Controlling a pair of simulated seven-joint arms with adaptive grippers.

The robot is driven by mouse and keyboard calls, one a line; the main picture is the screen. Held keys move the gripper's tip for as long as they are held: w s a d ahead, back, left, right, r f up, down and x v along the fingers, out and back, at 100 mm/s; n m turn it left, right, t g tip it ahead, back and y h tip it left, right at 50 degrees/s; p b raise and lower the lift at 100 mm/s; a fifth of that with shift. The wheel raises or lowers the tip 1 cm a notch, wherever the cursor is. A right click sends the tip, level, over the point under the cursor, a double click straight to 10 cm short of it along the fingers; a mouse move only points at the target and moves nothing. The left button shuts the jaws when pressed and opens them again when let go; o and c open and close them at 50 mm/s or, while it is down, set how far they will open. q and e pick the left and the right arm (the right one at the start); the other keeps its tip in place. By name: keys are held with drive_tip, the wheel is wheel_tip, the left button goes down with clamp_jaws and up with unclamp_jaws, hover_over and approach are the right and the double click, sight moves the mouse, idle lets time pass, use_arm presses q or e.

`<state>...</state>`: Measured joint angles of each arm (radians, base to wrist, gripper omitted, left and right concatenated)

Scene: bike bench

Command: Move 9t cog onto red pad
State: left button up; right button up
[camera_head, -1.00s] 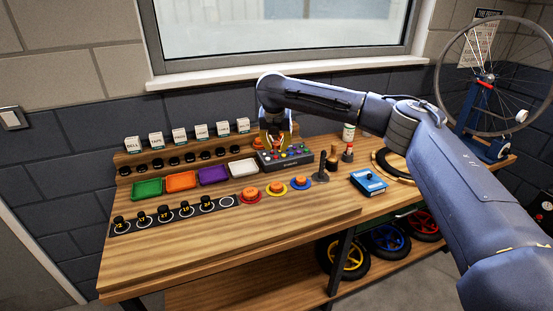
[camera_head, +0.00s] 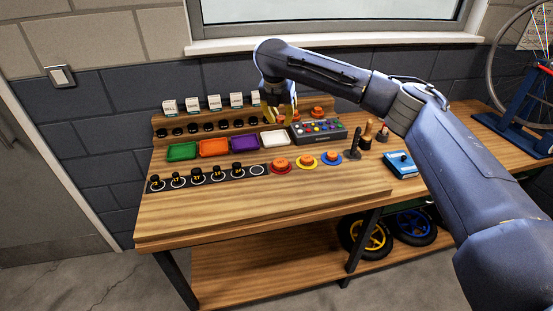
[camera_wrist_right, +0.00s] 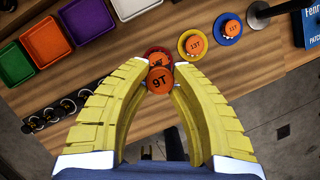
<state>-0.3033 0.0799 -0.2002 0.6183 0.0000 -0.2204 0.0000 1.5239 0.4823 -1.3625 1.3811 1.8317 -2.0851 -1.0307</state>
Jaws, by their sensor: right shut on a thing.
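The 9t cog (camera_wrist_right: 158,79) is a small orange disc marked 9T, seen in the right wrist view between the tips of my right gripper (camera_wrist_right: 159,84). The yellow fingers are shut on it. In the head view the red pad (camera_head: 271,168) lies on the bench, left of the yellow and blue pads. My right gripper (camera_head: 283,112) is raised behind the white tray there, and its grip is too small to read. My left gripper is not in view.
The yellow pad (camera_wrist_right: 182,49) and blue pad (camera_wrist_right: 238,38) each hold an orange cog. Green, orange, purple and white trays (camera_head: 275,140) line the bench behind a black strip (camera_head: 207,175). A grey button box (camera_head: 320,131) stands to the right. The front bench is clear.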

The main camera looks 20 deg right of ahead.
sight(281, 161)
wheel_tip(281, 161, down, 17)
drive_tip(key=shift+r, duration=0.2)
idle(0.5)
drive_tip(key=shift+f, duration=0.15)
drive_tip(key=o, duration=1)
drive_tip(key=v, duration=1.2)
